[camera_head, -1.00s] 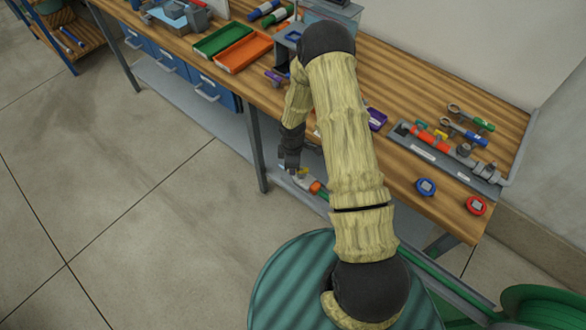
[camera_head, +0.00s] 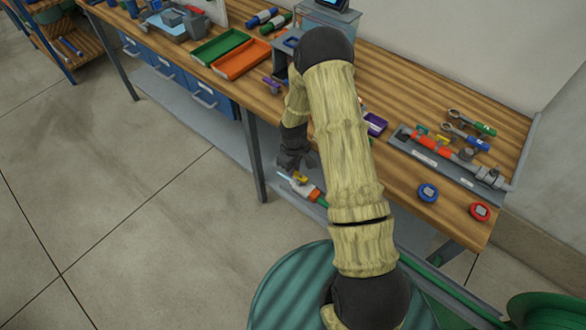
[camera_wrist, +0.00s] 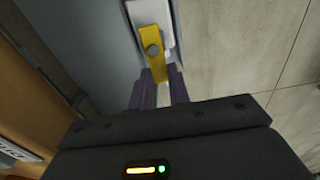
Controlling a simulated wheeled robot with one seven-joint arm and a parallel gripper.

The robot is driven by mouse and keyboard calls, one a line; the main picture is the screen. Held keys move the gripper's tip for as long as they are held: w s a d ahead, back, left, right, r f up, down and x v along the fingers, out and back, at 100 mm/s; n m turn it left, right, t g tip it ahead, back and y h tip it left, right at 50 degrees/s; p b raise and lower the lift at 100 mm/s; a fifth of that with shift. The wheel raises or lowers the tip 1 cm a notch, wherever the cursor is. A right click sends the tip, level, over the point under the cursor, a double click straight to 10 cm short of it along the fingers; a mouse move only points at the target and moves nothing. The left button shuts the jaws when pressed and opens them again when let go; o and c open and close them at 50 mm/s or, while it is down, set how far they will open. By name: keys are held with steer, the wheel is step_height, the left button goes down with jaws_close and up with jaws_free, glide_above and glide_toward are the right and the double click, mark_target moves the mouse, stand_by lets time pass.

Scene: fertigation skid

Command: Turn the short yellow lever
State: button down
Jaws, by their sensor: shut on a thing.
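The short yellow lever (camera_head: 300,177) sits on a pipe with an orange and green section (camera_head: 314,193), low in front of the workbench. In the wrist view the lever (camera_wrist: 149,34) has a round grey bolt and lies over a pale grey body (camera_wrist: 143,10). My gripper (camera_wrist: 160,85) has its two dark purple fingers on either side of the lever's near end and is shut on it. In the head view my gripper (camera_head: 291,165) is small and dark beside the lever. The exact contact is partly hidden.
The wooden workbench (camera_head: 400,205) stands behind my gripper, with a metal leg (camera_head: 254,155) to its left. A grey tray (camera_head: 400,143) on the bench holds another valve assembly. A green ribbed drum (camera_head: 290,285) stands in front. The floor at left is clear.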

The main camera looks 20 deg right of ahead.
stand_by(0.3)
steer(key=c, duration=1.3)
jaws_free()
steer(key=shift+r, duration=0.1)
step_height(320, 180, up, 17)
steer(key=shift+r+b, duration=0.15)
steer(key=shift+b, duration=0.55)
